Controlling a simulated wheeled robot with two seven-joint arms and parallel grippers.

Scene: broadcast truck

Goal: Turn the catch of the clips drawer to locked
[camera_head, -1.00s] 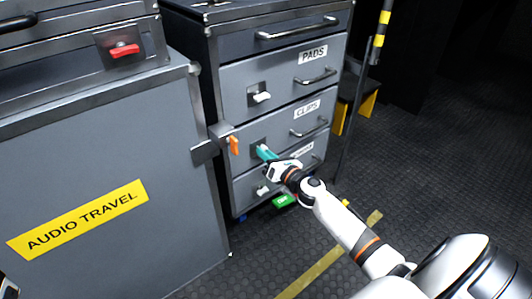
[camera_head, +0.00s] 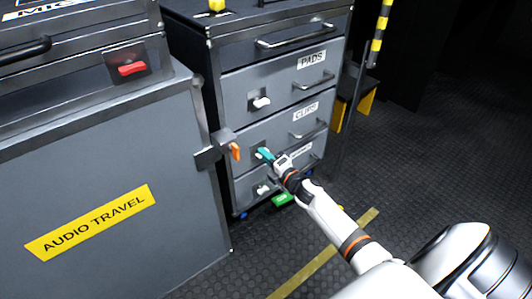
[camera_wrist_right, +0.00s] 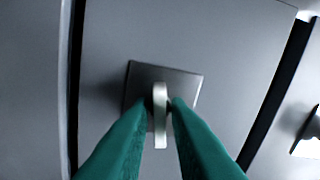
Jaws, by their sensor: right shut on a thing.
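The clips drawer (camera_head: 285,138) is the grey middle drawer front labelled CLIPS, and it looks closed. Its catch (camera_wrist_right: 160,120) is a pale narrow lever on a dark square plate (camera_wrist_right: 185,88). In the right wrist view the lever stands nearly upright in the picture. My right gripper (camera_head: 264,154) is at this catch, and its teal fingers (camera_wrist_right: 160,106) are shut on the lever from both sides. In the head view the fingers hide most of the catch, so its angle is hard to tell there. My left gripper is not in view.
The pads drawer (camera_head: 285,80) above has a white catch (camera_head: 261,103). Another white catch (camera_head: 262,189) is on the drawer below. An orange lever (camera_head: 235,151) on a bracket sticks out just left of my fingers. The audio travel case (camera_head: 100,170) stands at left.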

